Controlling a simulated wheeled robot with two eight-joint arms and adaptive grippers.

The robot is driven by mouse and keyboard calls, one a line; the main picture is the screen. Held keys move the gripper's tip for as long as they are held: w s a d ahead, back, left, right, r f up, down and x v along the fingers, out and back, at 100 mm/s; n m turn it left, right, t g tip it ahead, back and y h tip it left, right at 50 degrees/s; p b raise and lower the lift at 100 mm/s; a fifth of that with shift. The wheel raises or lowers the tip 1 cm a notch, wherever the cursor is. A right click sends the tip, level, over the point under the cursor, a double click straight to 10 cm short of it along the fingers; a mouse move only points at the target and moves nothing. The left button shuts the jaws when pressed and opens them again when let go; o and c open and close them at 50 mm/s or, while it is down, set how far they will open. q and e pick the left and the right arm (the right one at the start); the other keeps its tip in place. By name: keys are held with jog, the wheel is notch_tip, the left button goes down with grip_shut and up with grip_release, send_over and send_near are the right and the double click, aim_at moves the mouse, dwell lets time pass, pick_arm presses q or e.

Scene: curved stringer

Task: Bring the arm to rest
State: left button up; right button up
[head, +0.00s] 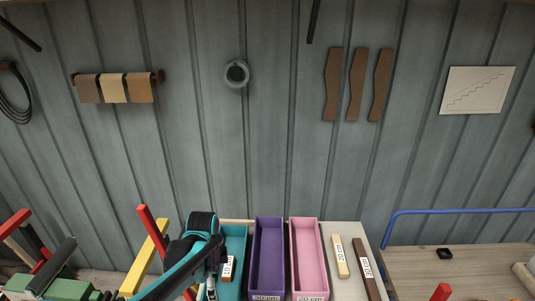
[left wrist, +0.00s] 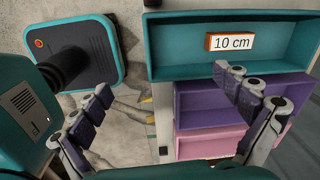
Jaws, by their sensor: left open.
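My left arm comes in low in the head view, and its gripper (head: 212,288) is at the teal bin (head: 236,234), partly hidden by the arm. In the left wrist view the gripper (left wrist: 162,80) has its fingers spread wide, with nothing between them. An orange-brown block labelled 10 cm (left wrist: 230,42) lies inside the teal bin (left wrist: 168,58), apart from the fingers; it also shows in the head view (head: 228,268). My right gripper is not in view.
A purple bin (head: 268,222) and a pink bin (head: 305,222) stand beside the teal one. A pale strip labelled 20 cm (head: 338,247) and a dark brown strip (head: 361,253) lie right of them. A wooden bench (head: 420,270) with a blue rail (head: 450,211) is farther right.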

pick_arm(q)
jog(key=s+a+r+n+t, duration=0.1)
jog(key=s+r+n+t, duration=0.2)
jog(key=s+n, duration=0.5)
jog(key=s+a+r+n+t, duration=0.1)
jog(key=s+r+n+t, duration=0.2)
jog(key=s+r+n, duration=0.2)
jog(key=s+n, duration=0.2)
jog(key=n, duration=0.1)
jog(key=shift+s+a+n+t, duration=0.2)
jog(key=shift+s+n+t, duration=0.1)
jog(key=shift+s, duration=0.1)
